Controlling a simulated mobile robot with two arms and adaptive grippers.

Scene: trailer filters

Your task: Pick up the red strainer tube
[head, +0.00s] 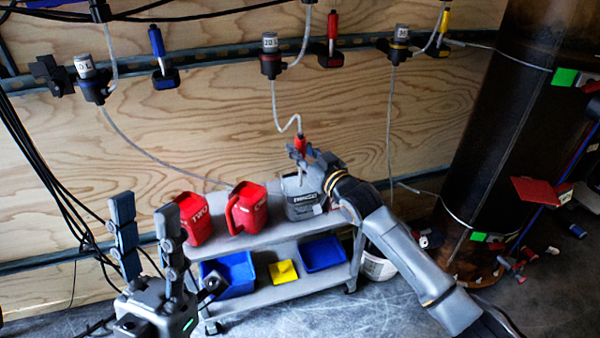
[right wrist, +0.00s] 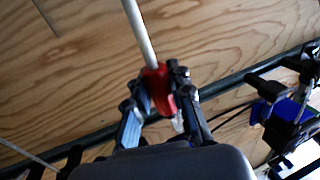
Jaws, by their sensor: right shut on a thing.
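The red strainer (head: 301,141) hangs at the lower end of a pale hose (head: 285,108) in front of the plywood wall. My right gripper (head: 301,153) is shut on it, above the cart's right end. In the right wrist view, the red strainer (right wrist: 158,88) sits between the two fingertips of my right gripper (right wrist: 162,97), with the hose (right wrist: 139,32) running up from it. The fingers hide part of its lower end. My left gripper (head: 146,208) is open and empty at the lower left, its fingers pointing up.
A grey cart (head: 270,241) holds two red jugs (head: 249,207) and a grey container (head: 300,206) on top, with blue bins (head: 321,253) below. A white bucket (head: 377,267) stands beside it. A dark cylinder (head: 500,120) stands at right; black cables hang at left.

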